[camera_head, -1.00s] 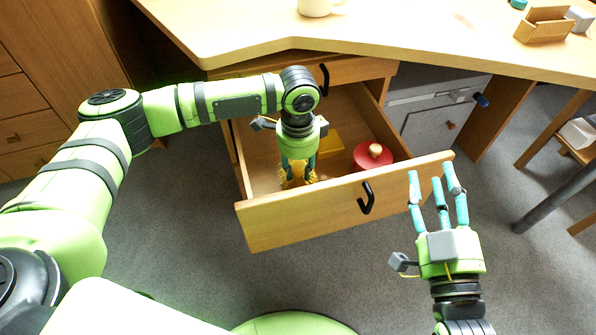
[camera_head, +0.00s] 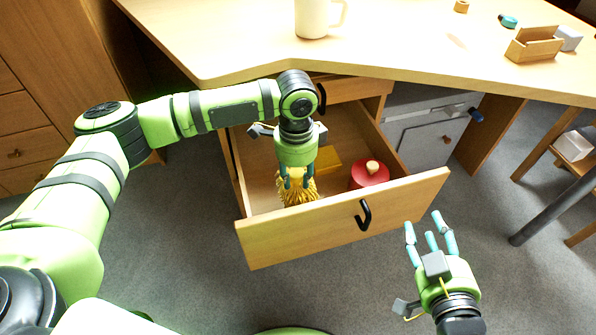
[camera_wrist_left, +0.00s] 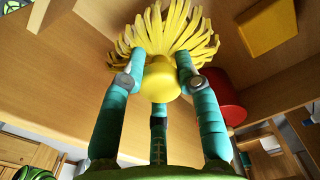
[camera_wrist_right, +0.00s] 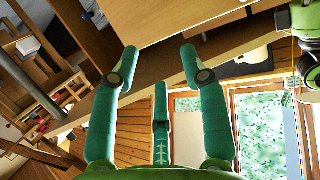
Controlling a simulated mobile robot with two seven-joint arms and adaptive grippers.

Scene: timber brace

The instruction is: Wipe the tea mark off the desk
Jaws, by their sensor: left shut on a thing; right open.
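My left gripper (camera_head: 297,180) reaches down into the open desk drawer (camera_head: 345,222). It is shut on a yellow fringed duster (camera_head: 298,196). In the left wrist view the duster's yellow knob (camera_wrist_left: 160,82) sits between the fingers, with its strands (camera_wrist_left: 175,35) spread out beyond. A faint brownish mark (camera_head: 457,40) shows on the desk top (camera_head: 400,45), right of the cream mug (camera_head: 312,18); it is small and blurred. My right gripper (camera_head: 430,228) is open and empty, in front of the drawer's right end.
A red round thing with a wooden knob (camera_head: 369,175) and a yellow block (camera_head: 327,160) lie in the drawer. A wooden holder (camera_head: 534,45), a teal item (camera_head: 508,21) and a small wooden ring (camera_head: 461,6) stand on the desk. The desk's front edge overhangs the drawer.

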